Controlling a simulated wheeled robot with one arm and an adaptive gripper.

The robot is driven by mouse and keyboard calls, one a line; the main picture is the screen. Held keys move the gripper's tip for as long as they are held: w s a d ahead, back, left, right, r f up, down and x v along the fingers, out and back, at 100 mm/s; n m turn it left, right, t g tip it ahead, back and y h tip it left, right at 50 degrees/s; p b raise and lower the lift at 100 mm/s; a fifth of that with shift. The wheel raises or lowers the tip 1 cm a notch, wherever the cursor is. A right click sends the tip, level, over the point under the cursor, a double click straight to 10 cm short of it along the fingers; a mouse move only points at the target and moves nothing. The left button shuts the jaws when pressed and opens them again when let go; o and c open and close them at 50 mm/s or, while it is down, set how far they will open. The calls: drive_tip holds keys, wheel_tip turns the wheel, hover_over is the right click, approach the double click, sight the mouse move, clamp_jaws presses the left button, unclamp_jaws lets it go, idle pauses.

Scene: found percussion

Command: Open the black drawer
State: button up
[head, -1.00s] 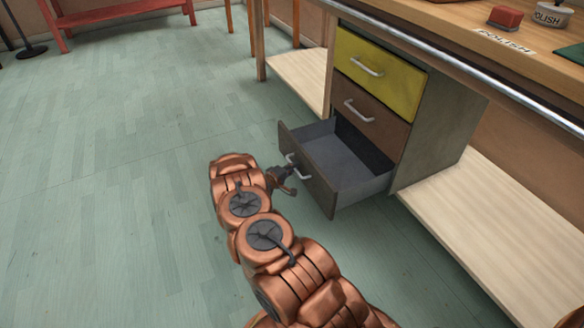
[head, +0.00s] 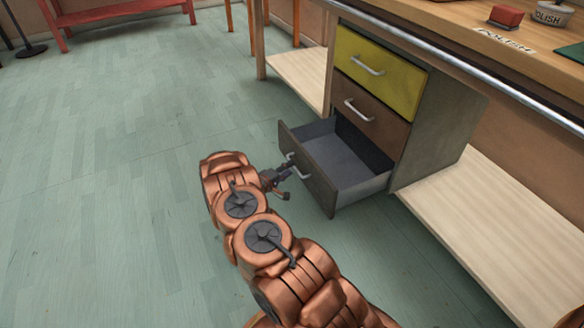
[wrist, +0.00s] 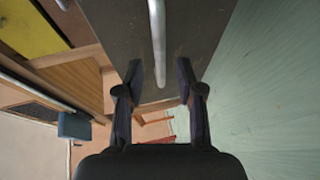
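The black drawer (head: 310,172) is the lowest of three in the cabinet. It stands well out, and its empty grey inside shows in the head view. Its front also shows in the wrist view (wrist: 120,32), with the pale bar handle (wrist: 157,40) running down the middle. My gripper (head: 284,180) is in front of the drawer front, near the handle. In the wrist view my gripper (wrist: 158,85) has its two fingers spread wide, one on either side of the handle's line. Nothing is between the fingertips except the handle's end, which seems to lie beyond them.
A yellow drawer (head: 377,70) and a brown drawer (head: 370,113) above are shut. The workbench top (head: 440,22) overhangs the cabinet, with a red block (head: 505,17) on it. A pale low shelf (head: 490,230) lies right. The green floor (head: 110,180) at left is clear.

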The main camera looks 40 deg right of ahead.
drive_tip(key=v, duration=0.8)
drive_tip(key=shift+a, duration=0.15)
